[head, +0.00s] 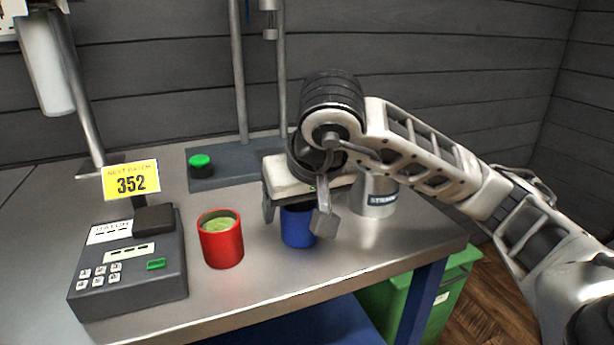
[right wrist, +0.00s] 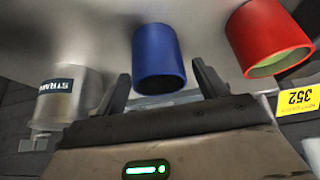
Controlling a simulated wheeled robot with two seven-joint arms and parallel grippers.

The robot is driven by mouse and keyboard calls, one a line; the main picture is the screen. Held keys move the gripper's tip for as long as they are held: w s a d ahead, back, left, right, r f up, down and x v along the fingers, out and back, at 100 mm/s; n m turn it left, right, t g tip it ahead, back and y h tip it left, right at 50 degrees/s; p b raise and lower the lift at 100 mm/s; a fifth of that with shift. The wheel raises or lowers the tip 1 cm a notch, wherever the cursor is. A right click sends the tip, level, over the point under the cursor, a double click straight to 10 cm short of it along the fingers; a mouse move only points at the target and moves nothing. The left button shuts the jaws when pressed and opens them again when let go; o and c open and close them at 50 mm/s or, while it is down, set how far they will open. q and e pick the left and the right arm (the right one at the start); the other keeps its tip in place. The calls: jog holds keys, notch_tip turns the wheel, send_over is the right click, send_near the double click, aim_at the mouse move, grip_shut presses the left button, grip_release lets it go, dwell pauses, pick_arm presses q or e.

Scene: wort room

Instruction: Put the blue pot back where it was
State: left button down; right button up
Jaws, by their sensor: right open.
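The blue pot (head: 298,230) stands upright on the steel table, partly hidden by my right gripper (head: 297,214). In the right wrist view the blue pot (right wrist: 158,58) lies between the two fingers of the right gripper (right wrist: 163,84). The fingers are open, with a visible gap on each side of the pot. My left gripper is in neither view.
A red pot (head: 221,240) with green contents stands left of the blue pot. A metal strainer container (head: 376,196) stands close on the right. A keypad box (head: 130,265) with a yellow 352 sign (head: 131,180), a green button (head: 200,162) and a green bin (head: 450,290) also show.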

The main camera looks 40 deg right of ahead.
pick_arm(q)
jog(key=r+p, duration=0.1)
jog(key=p, duration=0.2)
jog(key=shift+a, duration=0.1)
pick_arm(e)
jog(key=v, duration=1)
jog(key=shift+r, duration=0.2)
jog(key=shift+s, duration=0.15)
